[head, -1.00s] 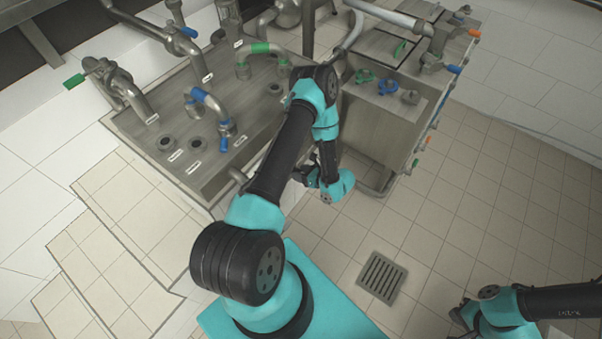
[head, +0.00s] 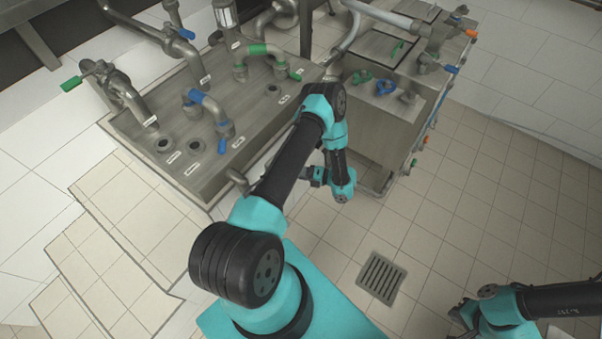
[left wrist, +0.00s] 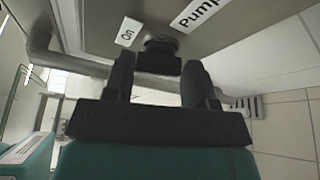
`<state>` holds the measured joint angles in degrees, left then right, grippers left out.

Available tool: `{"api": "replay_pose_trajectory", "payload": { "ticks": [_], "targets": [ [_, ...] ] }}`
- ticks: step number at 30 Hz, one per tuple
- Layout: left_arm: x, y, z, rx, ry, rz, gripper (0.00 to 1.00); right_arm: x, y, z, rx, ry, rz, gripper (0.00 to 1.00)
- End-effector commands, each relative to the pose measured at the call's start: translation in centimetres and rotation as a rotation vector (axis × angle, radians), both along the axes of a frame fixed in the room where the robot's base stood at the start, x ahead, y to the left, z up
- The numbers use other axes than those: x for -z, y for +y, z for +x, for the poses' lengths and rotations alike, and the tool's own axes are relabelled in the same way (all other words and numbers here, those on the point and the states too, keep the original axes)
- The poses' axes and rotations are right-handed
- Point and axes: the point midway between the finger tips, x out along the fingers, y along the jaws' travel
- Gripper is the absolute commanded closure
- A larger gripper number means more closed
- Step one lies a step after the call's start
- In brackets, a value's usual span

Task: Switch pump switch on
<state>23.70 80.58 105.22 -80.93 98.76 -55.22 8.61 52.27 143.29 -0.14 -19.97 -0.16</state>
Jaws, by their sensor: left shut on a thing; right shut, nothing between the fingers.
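The pump switch (left wrist: 163,44) is a dark round knob on a grey panel in the left wrist view. An "On" label (left wrist: 127,32) is to its left and a "Pump" label (left wrist: 197,12) to its upper right. My left gripper (left wrist: 158,66) has its two black fingers on either side of the dark switch block, shut on it. In the head view my left arm reaches to the front of the metal unit, and the switch is hidden there. My right gripper (head: 464,314) is at the lower right above the floor, shut and empty, far from the switch.
The metal counter (head: 215,178) carries pipes, a blue-handled valve (head: 222,128) and holes. A box-shaped metal unit (head: 385,130) with coloured valves stands to its right. A floor drain (head: 381,277) lies in the open tiled floor.

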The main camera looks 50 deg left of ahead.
Motion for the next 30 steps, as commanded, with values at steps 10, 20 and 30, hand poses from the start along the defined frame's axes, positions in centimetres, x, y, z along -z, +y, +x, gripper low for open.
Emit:
{"api": "replay_pose_trajectory", "payload": {
  "ticks": [10,20,30],
  "targets": [
    [0.48,-0.05,0.00,0.000,0.258,-0.048,0.73,0.00,0.00,0.00,0.000,0.000,0.000,1.00],
    [0.55,-0.03,0.01,0.000,0.353,-0.065,0.73,0.00,0.00,0.00,0.000,0.000,0.000,1.00],
    [0.54,-0.02,0.03,0.000,0.359,-0.066,0.73,0.00,0.00,0.00,0.000,0.000,0.000,1.00]
  ]
}}
